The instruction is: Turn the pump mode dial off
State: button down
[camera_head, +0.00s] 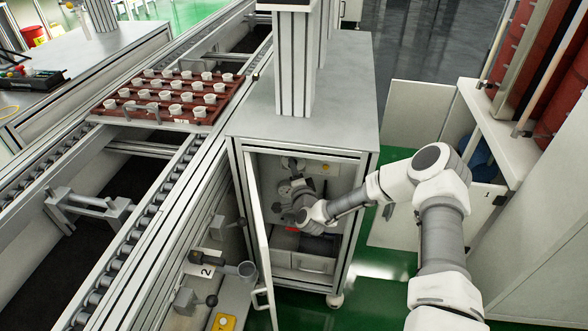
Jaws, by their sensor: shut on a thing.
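My gripper (290,187) is inside the open cabinet (240,185) under the grey worktop, close to the cabinet's back panel. It is shut on a small part there, which looks to be the pump mode dial. The hand and fingers cover most of the dial, so its pointer and markings cannot be read. My arm reaches in from the right through the open front.
The cabinet door (262,255) stands open on the left, close to my gripper. A roller conveyor (150,235) carries a brown tray (100,117) of white pots. A white panel (415,115) stands at right.

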jog(key=c, duration=0.6)
grip_release()
jog(key=shift+o, duration=0.2)
jog(key=shift+s, duration=0.1)
jog(key=p+v, duration=0.3)
jog(key=v, duration=1.4)
jog(key=shift+s, duration=0.15)
